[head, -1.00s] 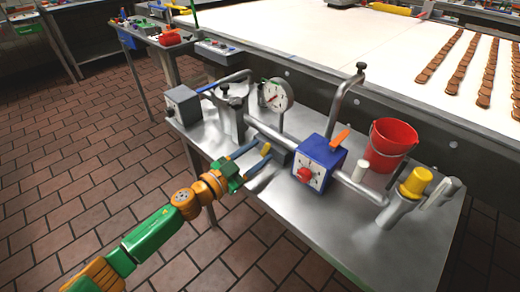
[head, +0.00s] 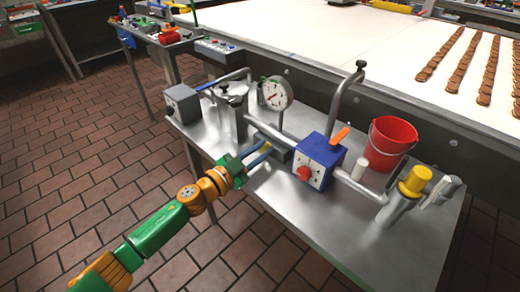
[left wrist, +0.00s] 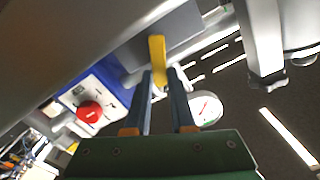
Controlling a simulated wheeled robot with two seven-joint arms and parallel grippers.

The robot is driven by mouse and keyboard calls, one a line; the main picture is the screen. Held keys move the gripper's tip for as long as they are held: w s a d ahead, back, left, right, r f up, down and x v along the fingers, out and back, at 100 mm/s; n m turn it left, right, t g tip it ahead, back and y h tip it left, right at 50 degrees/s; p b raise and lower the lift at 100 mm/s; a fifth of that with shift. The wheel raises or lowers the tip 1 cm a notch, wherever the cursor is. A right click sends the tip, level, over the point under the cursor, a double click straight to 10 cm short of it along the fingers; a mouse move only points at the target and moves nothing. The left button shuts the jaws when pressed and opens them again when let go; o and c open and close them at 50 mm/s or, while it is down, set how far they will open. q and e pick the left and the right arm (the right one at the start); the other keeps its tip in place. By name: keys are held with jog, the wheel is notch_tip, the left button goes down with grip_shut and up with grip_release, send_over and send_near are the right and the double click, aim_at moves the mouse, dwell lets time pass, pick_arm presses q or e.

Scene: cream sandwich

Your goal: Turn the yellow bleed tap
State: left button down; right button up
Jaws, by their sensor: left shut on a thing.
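The yellow bleed tap (left wrist: 158,58) is a small lever on a grey block (head: 281,156) under the pipe. In the head view only a bit of its yellow shows, at the tips of my left gripper (head: 267,146). In the left wrist view the two dark blue fingers of the left gripper (left wrist: 162,80) stand on either side of the tap's lower end, shut on it. The far side of the tap is hidden. My right gripper is in neither view.
A blue box (head: 319,160) with a red knob and orange lever stands right of the tap. A dial gauge (head: 276,94) rises behind. A red bucket (head: 390,143) and a yellow-capped pipe (head: 414,182) are farther right. The metal table's (head: 345,235) front is bare.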

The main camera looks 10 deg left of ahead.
pick_arm(q)
jog(key=shift+s+d+f+m, duration=0.15)
jog(key=shift+d+f+m, duration=0.05)
jog(key=shift+m, duration=0.8)
jog(key=shift+s+d+f+m, duration=0.1)
jog(key=shift+d+f+m, duration=0.15)
jog(key=shift+m, duration=0.75)
jog(key=shift+s+d+f+m, duration=0.15)
jog(key=shift+f+m, duration=0.05)
jog(key=shift+m, duration=0.8)
jog(key=c, duration=0.8)
grip_release()
jog(key=shift+o, duration=0.2)
jog(key=v, duration=0.7)
